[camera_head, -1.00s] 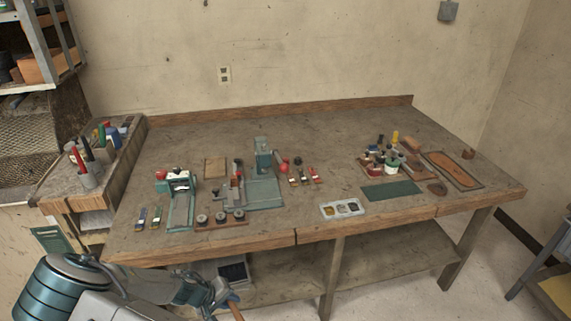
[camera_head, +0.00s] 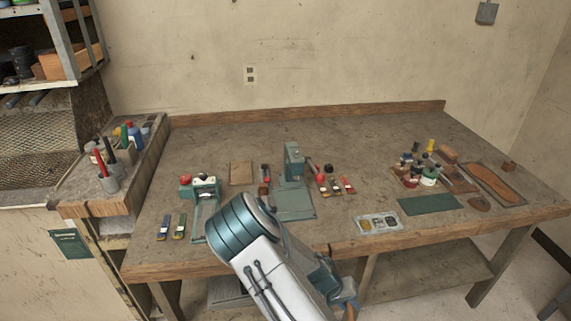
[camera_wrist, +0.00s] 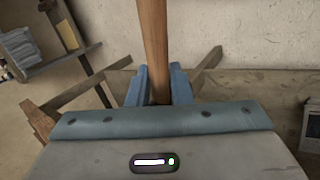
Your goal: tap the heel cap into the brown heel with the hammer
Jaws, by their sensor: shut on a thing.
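My gripper (camera_wrist: 158,88) is shut on a wooden handle (camera_wrist: 153,40), the hammer's by its look; the hammer's head is out of view. In the head view my gripper (camera_head: 345,292) is low, in front of the bench's front edge, with a bit of the handle (camera_head: 350,313) below it. I cannot make out the heel cap. A grey tray (camera_head: 377,223) with small parts lies near the front edge.
The workbench (camera_head: 350,125) carries a green press (camera_head: 293,165), a green mat (camera_head: 430,205), several bottles and a sole on a board (camera_head: 493,184). My arm hides part of the left front. Clear surface lies along the back.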

